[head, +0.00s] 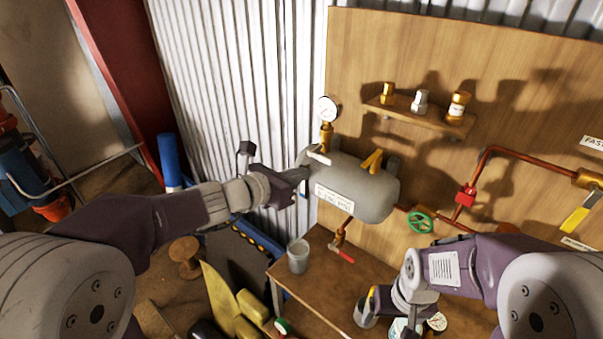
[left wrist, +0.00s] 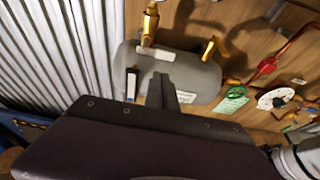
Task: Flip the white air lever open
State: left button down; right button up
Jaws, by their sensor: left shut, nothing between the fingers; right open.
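The white air lever (head: 319,155) is a short pale bar at the upper left of the grey tank (head: 375,195), below a brass fitting with a round gauge (head: 327,108). In the left wrist view the lever (left wrist: 156,52) lies nearly crosswise over the tank (left wrist: 200,75). My left gripper (head: 303,176) is shut and empty at the tank's left end, just below the lever; I cannot tell whether it touches the tank. My right gripper (head: 388,312) is open, low over the bench, with its fingers partly hidden.
A yellow lever (head: 372,160) sits on the tank's right. A red-handled valve (head: 341,252) hangs below. A metal cup (head: 298,257) stands on the bench (head: 330,290). A green handwheel (head: 419,222) and red piping (head: 470,170) are right. A shelf (head: 430,119) holds fittings.

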pick_arm(q)
jog(key=x, duration=0.7)
jog(key=shift+w+f+p, duration=0.1)
jog(key=shift+w+p, duration=0.15)
jog(key=shift+p, duration=0.1)
